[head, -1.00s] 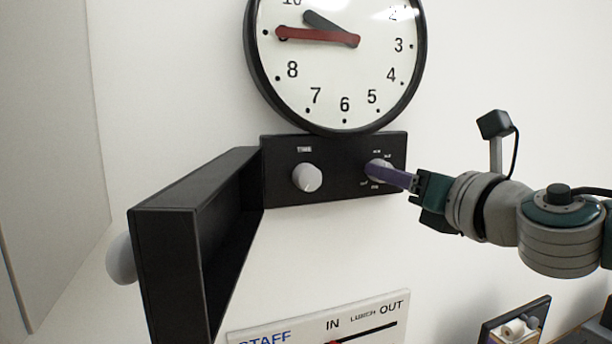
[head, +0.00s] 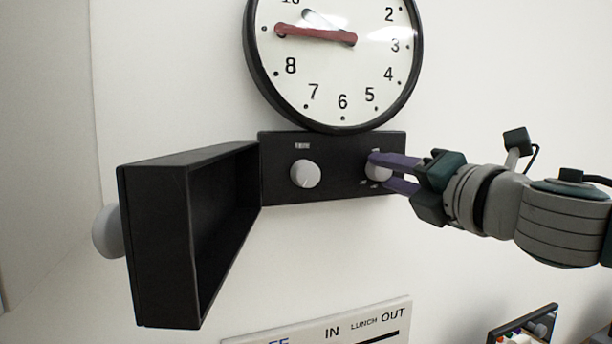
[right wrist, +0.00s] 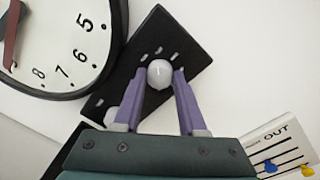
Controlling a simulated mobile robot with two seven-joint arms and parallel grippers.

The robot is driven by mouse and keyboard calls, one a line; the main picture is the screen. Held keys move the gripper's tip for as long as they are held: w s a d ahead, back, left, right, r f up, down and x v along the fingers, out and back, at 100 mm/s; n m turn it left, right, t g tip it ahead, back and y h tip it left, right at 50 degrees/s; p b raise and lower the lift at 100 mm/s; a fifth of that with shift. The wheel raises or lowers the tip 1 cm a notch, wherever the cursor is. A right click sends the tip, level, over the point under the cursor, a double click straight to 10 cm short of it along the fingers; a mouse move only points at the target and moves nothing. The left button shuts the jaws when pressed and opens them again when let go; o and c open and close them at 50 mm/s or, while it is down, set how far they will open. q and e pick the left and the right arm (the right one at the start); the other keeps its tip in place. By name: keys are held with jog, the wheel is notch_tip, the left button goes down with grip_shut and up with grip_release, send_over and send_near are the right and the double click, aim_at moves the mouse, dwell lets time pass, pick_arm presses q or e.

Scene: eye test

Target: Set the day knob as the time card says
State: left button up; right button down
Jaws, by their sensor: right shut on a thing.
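The day knob (head: 378,173) is a pale round knob on the right of a black panel (head: 340,182) under a wall clock. It also shows in the right wrist view (right wrist: 160,76), with small white marks around its far side, too small to read. My right gripper (head: 379,170) has its two purple fingers on either side of the knob and is shut on it. In the head view one finger is above it and one below. Which way the knob points, I cannot tell. I see no time card. My left gripper is out of view.
A grey knob labelled TIME (head: 305,174) sits left on the panel. The clock (head: 345,85) hangs above. A black cover (head: 160,245) stands swung open at the left. A white IN, LUNCH, OUT board (head: 340,325) is below. The wall between panel and board is bare.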

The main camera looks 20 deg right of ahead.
dwell(0.3)
jog(key=shift+c, duration=2.3)
grip_release()
jog(key=shift+s+d+f+b, duration=0.1)
jog(key=shift+s+f+b, duration=0.05)
jog(key=shift+s+b, duration=0.3)
jog(key=s+b, duration=0.4)
jog(key=s, duration=0.5)
jog(key=shift+d, duration=0.25)
jog(key=shift+f+m, duration=0.1)
jog(key=shift+m, duration=0.2)
